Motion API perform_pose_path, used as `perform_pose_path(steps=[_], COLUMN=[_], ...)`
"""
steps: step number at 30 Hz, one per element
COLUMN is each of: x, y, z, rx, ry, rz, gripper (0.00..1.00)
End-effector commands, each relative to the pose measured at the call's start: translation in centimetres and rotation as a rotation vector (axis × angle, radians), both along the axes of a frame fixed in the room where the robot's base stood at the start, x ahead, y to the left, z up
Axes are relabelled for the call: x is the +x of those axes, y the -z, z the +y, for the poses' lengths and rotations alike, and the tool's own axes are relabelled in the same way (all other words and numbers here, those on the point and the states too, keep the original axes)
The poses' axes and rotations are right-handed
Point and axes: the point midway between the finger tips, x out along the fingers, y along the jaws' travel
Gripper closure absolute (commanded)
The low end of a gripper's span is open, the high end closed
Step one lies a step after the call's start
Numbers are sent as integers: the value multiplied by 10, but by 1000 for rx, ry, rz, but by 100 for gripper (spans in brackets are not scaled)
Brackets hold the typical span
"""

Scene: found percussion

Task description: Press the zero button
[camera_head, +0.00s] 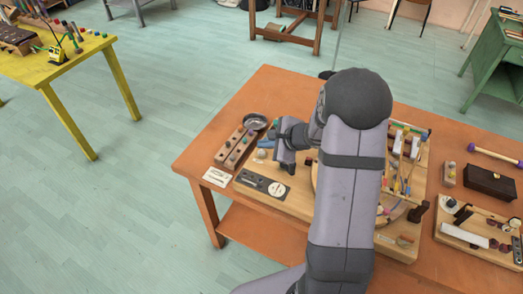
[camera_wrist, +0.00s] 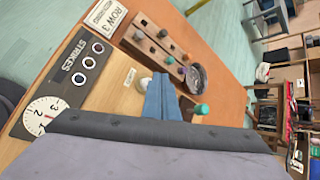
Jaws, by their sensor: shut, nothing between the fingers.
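In the head view my gripper (camera_head: 286,168) is over the left part of the board (camera_head: 300,204), behind a dark panel with a dial (camera_head: 277,188). A green-topped peg (camera_wrist: 201,109) stands right of my fingers in the wrist view.
The dark STRIKES panel (camera_wrist: 68,75) has round windows. A wooden block with several coloured knobs (camera_head: 236,146), a dark metal bowl (camera_head: 255,122) and a ROW 3 card (camera_head: 216,177) lie nearby. My arm hides the board's middle. Tools and a dark box (camera_head: 490,183) are at right.

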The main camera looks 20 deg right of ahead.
Motion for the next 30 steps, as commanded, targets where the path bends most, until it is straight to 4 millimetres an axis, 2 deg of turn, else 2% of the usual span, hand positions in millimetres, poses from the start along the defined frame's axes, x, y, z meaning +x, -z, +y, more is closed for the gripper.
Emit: perform_pose_path(steps=[8,22,30], x=[0,0,0], y=[-7,-47,-50], z=[0,0,0], rx=[0,-1,0], ry=[1,0,0], rz=[-1,-1,0], gripper=[100,100,100])
